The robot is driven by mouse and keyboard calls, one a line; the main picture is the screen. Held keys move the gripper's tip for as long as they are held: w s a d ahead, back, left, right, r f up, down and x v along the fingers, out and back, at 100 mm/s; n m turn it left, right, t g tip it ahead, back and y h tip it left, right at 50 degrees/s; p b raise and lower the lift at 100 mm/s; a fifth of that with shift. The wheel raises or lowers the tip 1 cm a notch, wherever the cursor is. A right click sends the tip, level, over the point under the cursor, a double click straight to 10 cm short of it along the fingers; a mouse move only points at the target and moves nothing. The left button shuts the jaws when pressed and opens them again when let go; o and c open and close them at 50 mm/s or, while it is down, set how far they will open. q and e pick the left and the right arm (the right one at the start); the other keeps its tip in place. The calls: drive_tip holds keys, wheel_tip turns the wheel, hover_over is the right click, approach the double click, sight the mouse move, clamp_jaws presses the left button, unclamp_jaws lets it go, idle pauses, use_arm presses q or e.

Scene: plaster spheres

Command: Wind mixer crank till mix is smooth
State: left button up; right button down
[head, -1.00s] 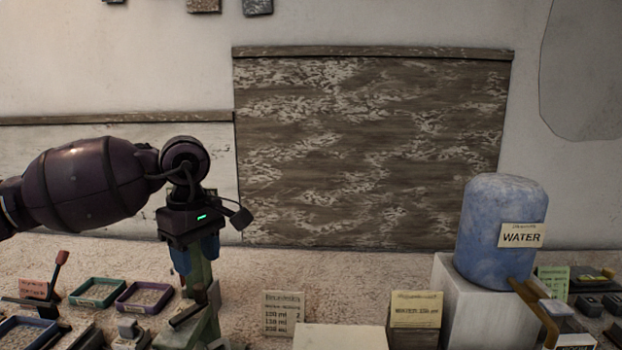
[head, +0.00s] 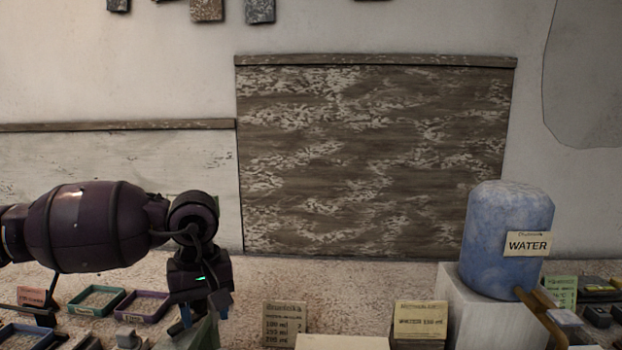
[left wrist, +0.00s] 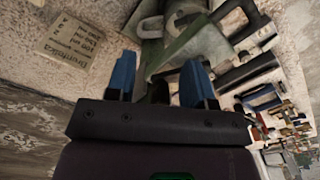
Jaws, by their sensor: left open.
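My left gripper (head: 203,314) is low at the left of the head view, pointing down, with blue fingers spread apart. Below it a worn green piece (head: 205,335), apparently part of the mixer, shows partly; my gripper covers much of it. In the left wrist view my left gripper (left wrist: 159,62) is open, with the green mixer body (left wrist: 200,45) just beyond the fingertips. A dark part shows between the fingers; I cannot tell whether it is the crank, or whether anything touches. The mix is not clearly visible. My right gripper is out of view.
A blue water drum (head: 505,240) stands on a pale block (head: 470,305) at right. Two label cards, a Brunnitka-like card (head: 285,325) and a yellowish one (head: 420,318), stand front centre. Green (head: 97,300) and purple (head: 143,306) trays lie left of my gripper.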

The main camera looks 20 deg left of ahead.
use_arm(q)
wheel_tip(320, 180, up, 11)
drive_tip(key=w+d+r+n+t+h, duration=0.2)
drive_tip(key=d+r+n+h, duration=0.2)
drive_tip(key=d+h, duration=0.3)
drive_tip(key=w+d+r+n+t+h+p, duration=0.1)
drive_tip(key=w+d+r+n+t+h, duration=0.1)
drive_tip(key=d+r+h, duration=0.5)
drive_tip(key=shift+d+r+n+t+h, duration=0.35)
drive_tip(key=shift+d+n, duration=0.55)
drive_tip(key=shift+d, duration=0.6)
drive_tip(key=shift+f, duration=0.1)
